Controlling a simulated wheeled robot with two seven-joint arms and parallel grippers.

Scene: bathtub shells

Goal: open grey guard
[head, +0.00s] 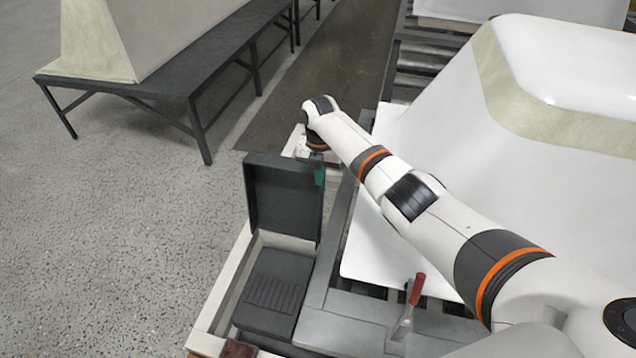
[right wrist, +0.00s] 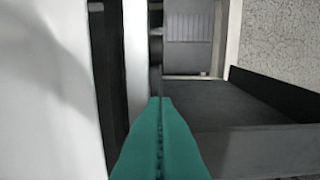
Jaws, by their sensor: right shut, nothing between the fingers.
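The grey guard (head: 283,198) is a dark panel standing roughly upright at the far end of a dark box with a ribbed plate (head: 272,292). In the right wrist view the guard (right wrist: 255,105) fills the right middle, and the ribbed plate (right wrist: 188,28) shows beyond it. My right gripper (head: 319,178) is at the guard's right edge, with its teal fingers partly hidden in the head view. In the right wrist view the gripper (right wrist: 161,103) is shut and empty, its tips close beside the guard; contact cannot be told. My left gripper is not in view.
A large white tub shell (head: 430,150) lies on the right under my right arm. A red-handled toggle clamp (head: 414,298) stands on the frame near the front. A dark bench (head: 165,78) stands at the back left. Open floor lies left of the box.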

